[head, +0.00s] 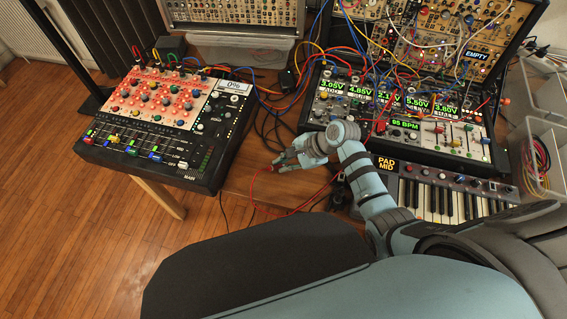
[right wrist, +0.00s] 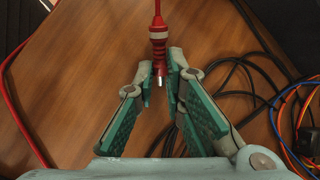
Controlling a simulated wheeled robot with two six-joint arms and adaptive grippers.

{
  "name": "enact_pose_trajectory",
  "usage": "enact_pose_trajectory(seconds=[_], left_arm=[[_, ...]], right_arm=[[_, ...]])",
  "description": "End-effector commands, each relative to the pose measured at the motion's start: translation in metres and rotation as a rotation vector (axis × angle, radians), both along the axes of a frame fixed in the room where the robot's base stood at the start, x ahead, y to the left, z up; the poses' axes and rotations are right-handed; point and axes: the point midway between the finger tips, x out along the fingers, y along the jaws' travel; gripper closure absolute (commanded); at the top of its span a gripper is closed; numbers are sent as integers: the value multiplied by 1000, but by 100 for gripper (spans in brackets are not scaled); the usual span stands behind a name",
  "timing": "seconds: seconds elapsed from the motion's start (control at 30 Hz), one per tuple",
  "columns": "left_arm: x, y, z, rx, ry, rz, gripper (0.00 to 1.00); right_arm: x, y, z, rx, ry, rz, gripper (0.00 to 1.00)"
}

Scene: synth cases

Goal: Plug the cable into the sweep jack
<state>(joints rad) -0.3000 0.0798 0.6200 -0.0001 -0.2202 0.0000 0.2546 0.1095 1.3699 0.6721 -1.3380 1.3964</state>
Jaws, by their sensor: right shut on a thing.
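My right gripper (head: 276,164) is over the wooden table between the mixer and the modular case. It is shut on the red plug, which shows in the right wrist view (right wrist: 158,38) with a pale band and a metal tip. In that view the fingertips (right wrist: 159,74) sit on either side of the plug's lower part, and its metal tip points toward the palm. The plug's red cable (head: 296,210) loops across the table below the gripper. I cannot read a sweep label on any jack. My left gripper is not in view.
A mixer with a red panel (head: 150,100) stands at the left. The modular case (head: 400,152), with green displays and many patch cables, stands at the right. A keyboard (head: 440,200) lies in front of it. Dark cables (right wrist: 250,70) lie on the table near the gripper.

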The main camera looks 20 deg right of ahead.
Motion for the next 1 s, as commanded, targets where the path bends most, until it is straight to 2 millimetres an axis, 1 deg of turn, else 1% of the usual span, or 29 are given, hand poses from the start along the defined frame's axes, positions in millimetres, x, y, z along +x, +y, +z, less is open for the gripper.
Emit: enact_pose_trajectory(seconds=[0.1, 0.13, 0.27, 0.57, 0.67, 0.77, 1.0], left_arm=[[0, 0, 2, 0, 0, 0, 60], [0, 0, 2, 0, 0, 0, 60], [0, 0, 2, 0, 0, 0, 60], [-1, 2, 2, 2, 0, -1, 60], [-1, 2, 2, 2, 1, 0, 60], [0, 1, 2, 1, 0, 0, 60], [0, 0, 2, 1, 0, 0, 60]], right_arm=[[0, 0, 2, 0, 1, -1, 100], [0, -1, 2, 0, 1, -1, 88], [0, -1, 2, -1, 1, -1, 67], [-1, -1, 2, -1, 2, -1, 66], [-2, -6, 8, -3, 1, -2, 66], [-7, -17, 24, -4, -2, -2, 66], [-26, -50, 78, -7, -3, 1, 66]])
